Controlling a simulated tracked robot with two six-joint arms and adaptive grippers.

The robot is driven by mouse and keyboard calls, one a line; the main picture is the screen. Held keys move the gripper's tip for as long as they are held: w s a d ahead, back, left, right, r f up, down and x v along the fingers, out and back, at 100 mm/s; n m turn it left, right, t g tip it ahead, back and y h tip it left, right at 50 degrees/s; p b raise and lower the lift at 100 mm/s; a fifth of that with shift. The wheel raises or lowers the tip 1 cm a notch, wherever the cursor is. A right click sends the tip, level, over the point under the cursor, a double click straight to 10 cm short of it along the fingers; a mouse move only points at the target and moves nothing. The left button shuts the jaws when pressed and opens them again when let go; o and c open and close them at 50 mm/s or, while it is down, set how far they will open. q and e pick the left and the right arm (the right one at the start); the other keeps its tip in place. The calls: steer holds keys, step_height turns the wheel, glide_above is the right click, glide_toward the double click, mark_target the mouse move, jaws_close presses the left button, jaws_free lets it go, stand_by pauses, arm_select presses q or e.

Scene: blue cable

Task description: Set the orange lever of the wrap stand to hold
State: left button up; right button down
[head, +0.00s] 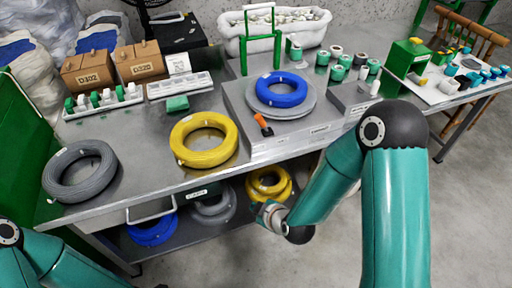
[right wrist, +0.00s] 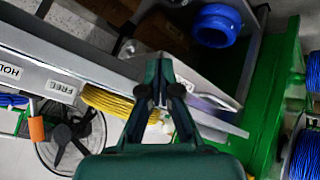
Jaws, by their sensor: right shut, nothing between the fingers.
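The wrap stand (head: 285,142) is a grey box on the bench in the head view, with a grey turntable (head: 306,107) on top. A blue cable coil (head: 280,89) lies on the turntable. The orange lever (head: 262,121) stands tilted at the stand's front left. In the right wrist view the orange lever (right wrist: 37,129) is at the lower left, below a HOLD label (right wrist: 9,71) and a FREE label (right wrist: 60,88); its exact setting is unclear. My right gripper (right wrist: 160,66) is shut and empty, apart from the lever. My left gripper is out of view.
A grey coil (head: 79,171) and a yellow coil (head: 204,140) lie on the bench left of the stand. More coils sit on the lower shelf (head: 215,225). Green-capped jars (head: 337,72) stand behind the stand at right. Bare bench lies between the coils.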

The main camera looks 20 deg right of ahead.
mark_target(263, 123)
arm_select(q)
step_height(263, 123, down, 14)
steer(key=b, duration=1.1)
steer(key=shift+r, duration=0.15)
arm_select(e)
steer(key=w+d+r+n+t+h, duration=0.2)
steer(key=w+r+n+t, duration=0.5)
steer(key=r+n+t, duration=0.2)
step_height(263, 123, up, 3)
steer(key=n, duration=0.4)
steer(key=shift+f+t+h, duration=0.2)
steer(key=shift+t+h, duration=0.1)
steer(key=shift+h, duration=0.1)
steer(key=shift+d, duration=0.1)
steer(key=w, duration=1)
steer(key=shift+w+d, duration=0.1)
steer(key=shift+w, duration=0.1)
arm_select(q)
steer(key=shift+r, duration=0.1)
arm_select(e)
steer(key=shift+w+d+r, duration=0.1)
steer(key=shift+d+r, duration=0.2)
steer(key=shift+d, duration=0.3)
steer(key=shift+w+d+r, duration=0.1)
steer(key=shift+d+r, duration=0.15)
steer(key=shift+d, duration=0.3)
steer(key=shift+d+r, duration=0.3)
steer(key=shift+d, duration=0.3)
steer(key=shift+w+a, duration=0.1)
steer(key=shift+a, duration=0.1)
